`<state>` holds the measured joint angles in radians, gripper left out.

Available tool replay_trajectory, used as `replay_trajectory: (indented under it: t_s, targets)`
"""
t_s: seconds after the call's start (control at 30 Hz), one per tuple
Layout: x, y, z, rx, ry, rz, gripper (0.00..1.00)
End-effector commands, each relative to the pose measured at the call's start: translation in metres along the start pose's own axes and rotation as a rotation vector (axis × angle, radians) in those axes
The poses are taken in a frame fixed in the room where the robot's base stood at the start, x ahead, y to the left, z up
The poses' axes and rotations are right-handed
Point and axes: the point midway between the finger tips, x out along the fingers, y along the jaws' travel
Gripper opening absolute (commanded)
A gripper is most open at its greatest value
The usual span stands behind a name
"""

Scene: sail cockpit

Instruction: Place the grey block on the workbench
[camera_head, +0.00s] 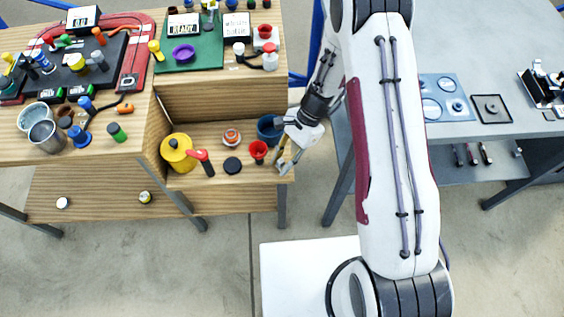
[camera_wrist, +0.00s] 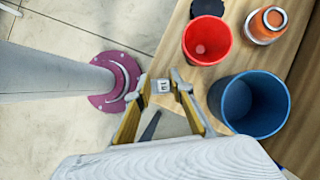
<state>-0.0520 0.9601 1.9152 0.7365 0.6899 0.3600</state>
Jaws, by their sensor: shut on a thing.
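In the wrist view my gripper (camera_wrist: 163,84) has its golden fingers closed on a small grey block (camera_wrist: 162,87) with dark markings on its face. In the head view my gripper (camera_head: 286,163) is at the right end of the wooden bench's lower shelf (camera_head: 215,187), beside the blue cup; the block is too small to make out there. The wooden workbench top (camera_head: 115,165) is at left, crowded with tools. I cannot tell from the wrist view whether the block touches the shelf.
A blue cup (camera_wrist: 250,104) and red cup (camera_wrist: 207,40) stand close to my fingers. An orange-topped jar (camera_wrist: 266,25), a black disc (camera_head: 232,165) and a yellow pot (camera_head: 178,152) are further along the shelf. A grey table (camera_head: 480,60) stands at right.

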Motion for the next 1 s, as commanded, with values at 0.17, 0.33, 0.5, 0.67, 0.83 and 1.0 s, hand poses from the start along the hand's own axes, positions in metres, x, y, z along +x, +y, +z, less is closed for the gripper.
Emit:
replay_trajectory:
  t_s: [0.17, 0.33, 0.5, 0.67, 0.83, 1.0]
  targets:
    - [-0.015, 0.000, 0.008, -0.001, 0.001, -0.001, 0.01]
    - [-0.032, 0.000, 0.018, -0.001, 0.000, 0.000, 0.01]
    - [-0.051, -0.001, 0.029, -0.001, 0.000, -0.001, 0.01]
    - [-0.066, 0.000, 0.037, 0.000, 0.000, 0.000, 0.01]
    - [-0.075, 0.000, 0.043, 0.000, -0.001, 0.001, 0.01]
    - [-0.078, 0.001, 0.045, 0.001, -0.001, 0.003, 0.01]
